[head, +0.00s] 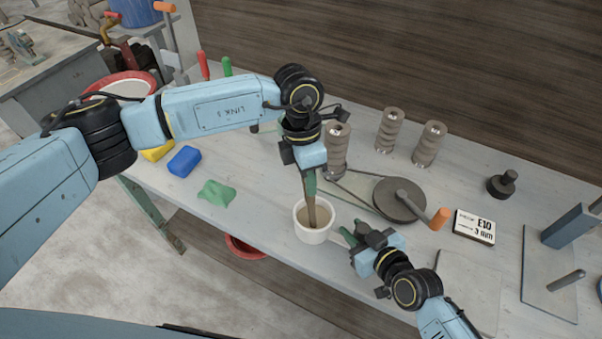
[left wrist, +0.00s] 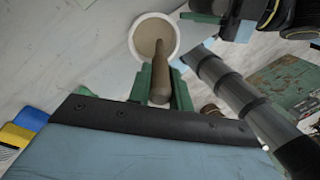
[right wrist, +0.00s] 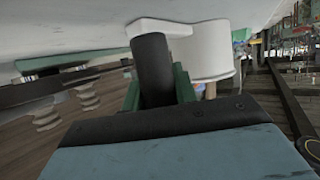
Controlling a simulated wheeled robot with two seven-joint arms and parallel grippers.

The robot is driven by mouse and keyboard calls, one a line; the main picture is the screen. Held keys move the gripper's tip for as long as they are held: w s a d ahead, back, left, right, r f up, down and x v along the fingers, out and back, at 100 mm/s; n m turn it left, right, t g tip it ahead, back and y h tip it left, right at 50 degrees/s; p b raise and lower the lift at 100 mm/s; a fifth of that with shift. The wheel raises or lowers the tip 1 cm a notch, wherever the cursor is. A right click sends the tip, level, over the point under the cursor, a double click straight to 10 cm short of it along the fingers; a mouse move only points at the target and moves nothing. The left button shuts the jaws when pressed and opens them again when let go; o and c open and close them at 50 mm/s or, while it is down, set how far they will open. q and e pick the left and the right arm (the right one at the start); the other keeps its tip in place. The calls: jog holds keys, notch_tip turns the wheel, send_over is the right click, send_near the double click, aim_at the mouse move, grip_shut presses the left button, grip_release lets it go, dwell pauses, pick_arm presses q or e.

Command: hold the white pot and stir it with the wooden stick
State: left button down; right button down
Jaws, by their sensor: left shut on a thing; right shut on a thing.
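The white pot (head: 299,228) stands near the front edge of the bench and holds a tan liquid. It also shows in the left wrist view (left wrist: 135,32) and the right wrist view (right wrist: 208,52). My left gripper (head: 309,182) is above the pot, shut on the wooden stick (head: 311,210). The stick points down, its lower end inside the pot and hidden in the liquid. In the left wrist view the stick (left wrist: 158,80) sits between green fingers. My right gripper (head: 350,236) is right of the pot, shut on its dark handle (right wrist: 152,65).
Behind the pot are a ridged grey cylinder (head: 337,160) and a dark round wheel (head: 398,199) with an orange-knobbed crank. A labelled box (head: 474,227) lies to the right. A green cloth (head: 216,193) and a blue block (head: 184,161) lie left, with bare bench between.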

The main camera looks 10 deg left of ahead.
pick_arm(q)
notch_tip(320, 180, up, 11)
jog(key=w, duration=0.2)
jog(key=shift+a, duration=0.2)
dwell(1.7)
dwell(0.7)
pick_arm(e)
jog(key=c, duration=1)
grip_release()
